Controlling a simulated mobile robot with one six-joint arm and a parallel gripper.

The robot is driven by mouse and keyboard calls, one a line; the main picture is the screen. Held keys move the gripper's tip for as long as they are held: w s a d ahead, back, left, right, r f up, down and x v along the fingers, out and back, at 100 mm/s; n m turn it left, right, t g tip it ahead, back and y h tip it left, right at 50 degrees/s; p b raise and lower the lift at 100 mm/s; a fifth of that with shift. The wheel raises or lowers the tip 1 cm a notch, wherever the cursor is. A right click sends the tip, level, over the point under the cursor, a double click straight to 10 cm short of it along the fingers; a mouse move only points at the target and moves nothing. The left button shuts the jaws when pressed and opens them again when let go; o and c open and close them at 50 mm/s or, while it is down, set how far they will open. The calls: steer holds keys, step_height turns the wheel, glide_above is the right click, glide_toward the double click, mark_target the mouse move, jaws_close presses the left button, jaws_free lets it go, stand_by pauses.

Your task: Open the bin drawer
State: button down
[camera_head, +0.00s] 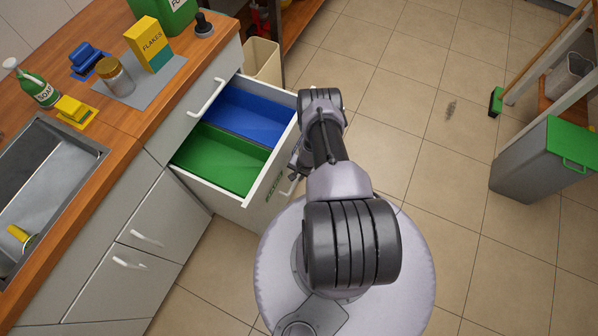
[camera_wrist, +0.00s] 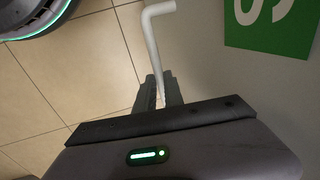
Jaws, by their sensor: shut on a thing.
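The bin drawer (camera_head: 255,205) stands pulled out from the cabinet in the head view. A blue bin (camera_head: 240,112) and a green bin (camera_head: 215,160) lie inside it, and both look empty. My gripper (camera_head: 292,178) is at the drawer's front, partly covered by my arm. In the wrist view my gripper (camera_wrist: 158,92) is shut on the white drawer handle (camera_wrist: 153,40), whose bent end sticks out beyond the fingers. Only a small part of the handle (camera_head: 288,189) shows in the head view.
A counter holds a FLAKES box (camera_head: 148,44), a jar (camera_head: 115,76), a soap bottle (camera_head: 40,90) and a sink (camera_head: 60,180). A cream bin (camera_head: 262,60) stands behind the drawer. A grey bin with green lid (camera_head: 535,165) stands at right. The tiled floor between is mostly clear.

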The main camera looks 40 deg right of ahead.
steer(key=shift+s, duration=0.1)
stand_by(0.3)
steer(key=c, duration=1.5)
jaws_free()
steer(key=shift+o, duration=0.2)
steer(key=s+d+r+p, duration=0.1)
steer(key=s+r+p, duration=0.2)
steer(key=r+p, duration=1.3)
steer(key=shift+r+p, duration=0.4)
steer(key=shift+r, duration=0.15)
steer(key=shift+s+d, duration=0.1)
steer(key=shift+s, duration=0.05)
